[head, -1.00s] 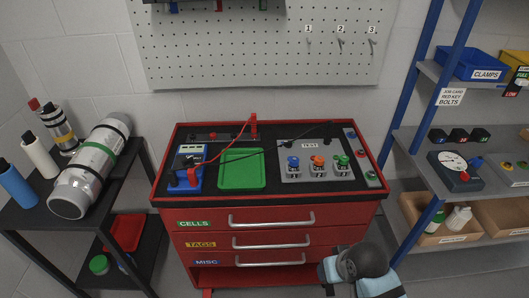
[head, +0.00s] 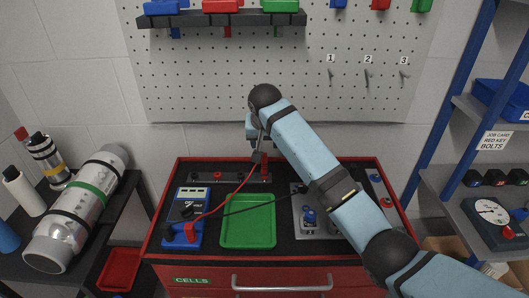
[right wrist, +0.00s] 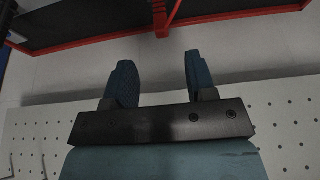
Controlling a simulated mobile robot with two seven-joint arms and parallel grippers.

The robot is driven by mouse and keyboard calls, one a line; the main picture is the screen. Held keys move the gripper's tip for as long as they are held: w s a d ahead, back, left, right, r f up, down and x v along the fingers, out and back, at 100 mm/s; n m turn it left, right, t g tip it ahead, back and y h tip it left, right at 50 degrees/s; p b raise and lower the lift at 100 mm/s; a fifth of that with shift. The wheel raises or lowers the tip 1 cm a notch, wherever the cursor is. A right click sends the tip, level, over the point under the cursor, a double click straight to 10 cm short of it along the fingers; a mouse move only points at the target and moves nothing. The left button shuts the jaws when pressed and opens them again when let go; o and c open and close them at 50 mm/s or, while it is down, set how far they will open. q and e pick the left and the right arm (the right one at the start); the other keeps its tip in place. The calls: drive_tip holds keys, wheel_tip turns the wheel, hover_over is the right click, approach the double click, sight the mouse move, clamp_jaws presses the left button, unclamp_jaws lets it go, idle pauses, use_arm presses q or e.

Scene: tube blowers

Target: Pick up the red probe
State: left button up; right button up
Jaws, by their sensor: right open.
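The red probe stands at the back edge of the red tool cart (head: 165,215), mostly hidden behind my right gripper in the head view. Its red lead runs from the blue meter (head: 193,205) up to it. In the right wrist view the probe (right wrist: 160,18) shows as a red upright piece at the top, beyond the fingers and roughly between them. My right gripper (head: 258,156) hangs over the cart's back edge. Its two blue fingers (right wrist: 157,75) are apart in the right wrist view, with nothing between them. My left gripper is not in view.
A green tray (head: 248,222) lies mid-cart, with a black lead crossing it. A grey panel (head: 305,228) with knobs is partly hidden by my right arm. A pegboard (head: 200,85) with a bin shelf (head: 220,20) is behind. Shelving (head: 480,200) stands at right.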

sight(264, 158)
drive_tip(key=x, duration=0.6)
drive_tip(key=shift+w+a+f, duration=0.1)
drive_tip(key=shift+w+f, duration=0.15)
drive_tip(key=shift+w, duration=0.15)
drive_tip(key=shift+w+f, duration=0.2)
drive_tip(key=shift+f, duration=0.2)
drive_tip(key=shift+w+b+x, duration=0.15)
drive_tip(key=shift+b+x, duration=0.1)
drive_tip(key=shift+x, duration=0.95)
drive_tip(key=shift+w+b+x, duration=0.15)
drive_tip(key=shift+b+x, duration=0.05)
drive_tip(key=shift+x, duration=0.95)
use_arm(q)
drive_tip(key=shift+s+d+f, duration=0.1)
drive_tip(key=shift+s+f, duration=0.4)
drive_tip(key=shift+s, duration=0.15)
use_arm(e)
drive_tip(key=shift+r, duration=0.1)
clamp_jaws()
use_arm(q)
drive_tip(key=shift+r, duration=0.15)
use_arm(e)
wheel_tip(264, 158, up, 20)
use_arm(q)
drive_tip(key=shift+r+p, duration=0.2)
drive_tip(key=shift+p, duration=0.15)
use_arm(e)
drive_tip(key=shift+r, duration=0.15)
